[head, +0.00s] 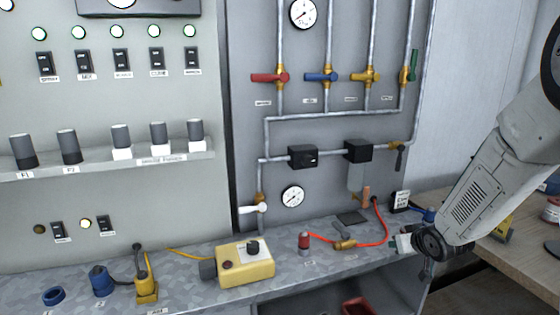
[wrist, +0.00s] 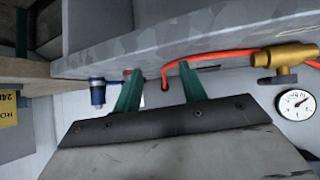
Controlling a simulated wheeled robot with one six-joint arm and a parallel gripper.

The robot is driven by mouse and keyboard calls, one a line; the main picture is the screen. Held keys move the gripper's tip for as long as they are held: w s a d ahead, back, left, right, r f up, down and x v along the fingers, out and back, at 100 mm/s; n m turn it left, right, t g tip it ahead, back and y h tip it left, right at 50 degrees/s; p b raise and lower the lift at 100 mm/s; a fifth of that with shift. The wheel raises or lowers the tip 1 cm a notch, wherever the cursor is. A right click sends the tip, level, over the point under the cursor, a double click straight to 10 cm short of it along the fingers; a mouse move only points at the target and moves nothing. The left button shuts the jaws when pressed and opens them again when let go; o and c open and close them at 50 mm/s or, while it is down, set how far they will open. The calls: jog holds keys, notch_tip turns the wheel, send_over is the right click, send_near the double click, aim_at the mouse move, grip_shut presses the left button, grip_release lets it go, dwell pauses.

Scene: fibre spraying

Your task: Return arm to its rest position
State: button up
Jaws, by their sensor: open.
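My arm (head: 490,175) reaches in from the right side of the head view and ends over the right end of the metal bench. In the wrist view my gripper (wrist: 157,80) shows two green fingers set apart, with nothing held between them. The orange-red hose (wrist: 225,57) and the bench edge (wrist: 110,55) lie beyond the fingertips. A blue fitting (wrist: 97,92) is left of the fingers. The fingers are not clear to make out in the head view.
The bench holds a yellow box (head: 245,265), a red-topped fitting (head: 304,243) and a brass valve on the red hose (head: 375,242). The panel has several coloured valves and gauges (head: 293,196). A wooden table (head: 515,255) with small items is at the right.

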jog(key=s+a+r+g, duration=0.3)
jog(key=s+r, duration=0.3)
jog(key=s, duration=0.6)
jog(key=s+a+r+g, duration=0.2)
jog(key=s+r, duration=0.4)
jog(key=s, duration=0.7)
jog(key=s+a+r+m+g, duration=0.1)
jog(key=s+a+r+g, duration=0.2)
jog(key=s, duration=0.9)
jog(key=shift+s+a+r+g, duration=0.35)
jog(key=shift+a+r, duration=0.35)
jog(key=shift+r, duration=0.7)
